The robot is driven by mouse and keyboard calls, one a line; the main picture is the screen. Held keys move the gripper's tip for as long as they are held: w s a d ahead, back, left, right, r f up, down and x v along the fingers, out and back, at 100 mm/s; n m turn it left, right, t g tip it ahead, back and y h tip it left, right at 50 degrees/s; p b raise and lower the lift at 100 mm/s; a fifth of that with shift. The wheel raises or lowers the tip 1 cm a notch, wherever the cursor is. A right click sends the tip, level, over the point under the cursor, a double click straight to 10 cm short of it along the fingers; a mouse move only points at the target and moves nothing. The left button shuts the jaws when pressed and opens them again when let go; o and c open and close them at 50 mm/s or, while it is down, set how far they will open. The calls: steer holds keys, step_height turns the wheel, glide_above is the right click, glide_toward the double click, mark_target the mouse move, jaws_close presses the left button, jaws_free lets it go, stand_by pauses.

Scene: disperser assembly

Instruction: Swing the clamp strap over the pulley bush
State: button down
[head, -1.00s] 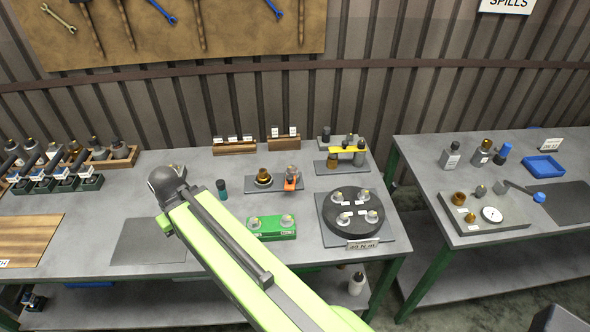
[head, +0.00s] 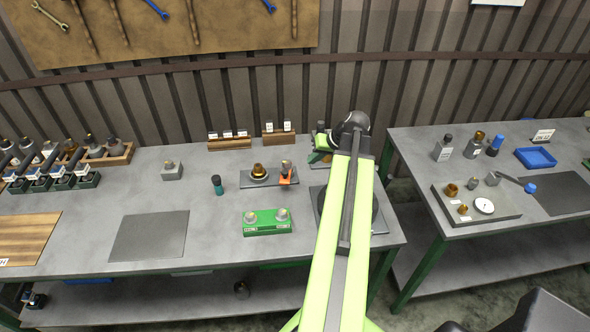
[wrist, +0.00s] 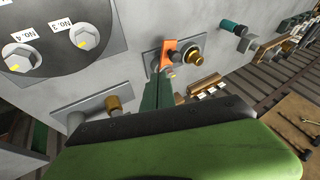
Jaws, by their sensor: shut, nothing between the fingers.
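A plate (head: 246,182) on the main bench carries a brass bush (head: 258,170) in a dark collar, which looks like the pulley bush. An orange strap-like piece (head: 286,179), likely the clamp strap, stands beside a post at the plate's right end, to one side of the bush. In the wrist view the orange piece (wrist: 166,54) and brass bush (wrist: 191,55) lie beyond my fingertips. My gripper (wrist: 158,82) is shut and empty, apart from the strap. In the head view it is mostly hidden behind my arm, right of the plate.
A green block (head: 267,228) with two bolts stands in front of the plate. A dark round disc (head: 376,212) with bolts is largely behind my arm. A plate (wrist: 78,116) with cylinders lies close to my gripper. A bare mat (head: 150,235) is at left.

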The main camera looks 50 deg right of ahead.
steer(key=w+a+b+x, duration=0.1)
steer(key=b+x, duration=0.7)
steer(key=x, duration=0.3)
steer(key=shift+r+b, duration=0.35)
steer(key=shift+b, duration=0.05)
